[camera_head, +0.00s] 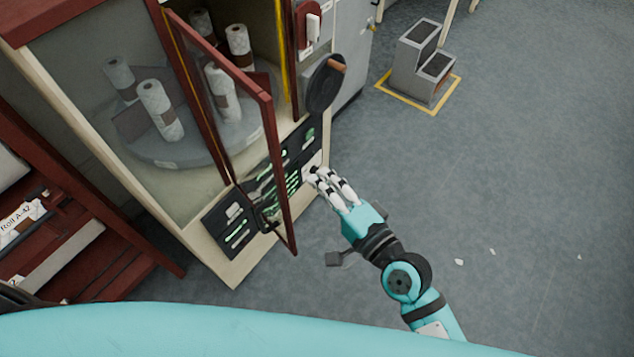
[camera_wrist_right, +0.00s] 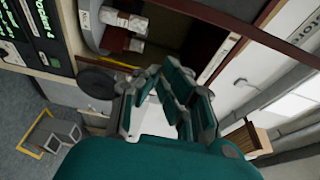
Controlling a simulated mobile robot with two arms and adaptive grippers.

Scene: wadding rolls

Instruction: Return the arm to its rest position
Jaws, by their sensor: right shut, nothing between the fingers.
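My right gripper (camera_head: 322,178) is in front of the cabinet's lower control panel, its white fingers pointing up and left toward the panel. It is shut with nothing held. In the right wrist view my gripper (camera_wrist_right: 165,78) shows its fingers at the middle, with the cabinet behind them. My right arm (camera_head: 402,280) comes in from the bottom right and is extended forward. Whether the fingertips touch the panel I cannot tell. My left gripper does not show in either view.
A cabinet with a red-framed glass door (camera_head: 272,150) standing open holds several white rolls (camera_head: 160,110) on a round turntable (camera_head: 190,148). A black round handwheel (camera_head: 325,84) is on its right side. Grey steps (camera_head: 418,62) stand at the back. The floor on the right is largely clear.

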